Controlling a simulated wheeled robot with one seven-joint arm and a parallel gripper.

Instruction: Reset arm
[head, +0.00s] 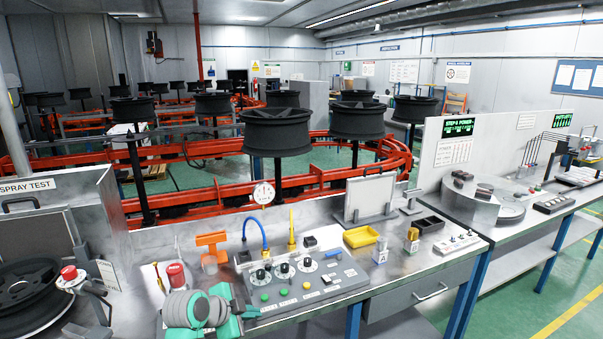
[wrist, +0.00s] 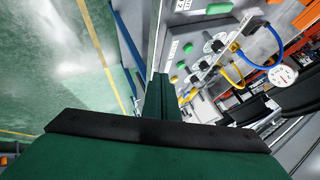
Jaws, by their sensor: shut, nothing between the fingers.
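My gripper (wrist: 163,80) shows in the wrist view as two dark green fingers pressed together, shut and empty. Its wide green body with a black edge fills the bottom of that view. The fingers point toward the front edge of the workbench, beside the control panel (wrist: 205,62); I see no contact. In the head view, grey and teal parts of my arm (head: 195,310) show low at the front of the workbench (head: 405,262), left of the control panel (head: 310,288). The fingertips are not clear in that view.
The panel carries knobs, coloured buttons and a blue hose (head: 262,232). A dial gauge (head: 264,193), a yellow tray (head: 361,236) and a black tray (head: 428,224) stand on the bench. A black wheel (head: 35,295) lies at left. Wheels on spindles ride an orange conveyor (head: 300,180) behind. Green floor is clear at right.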

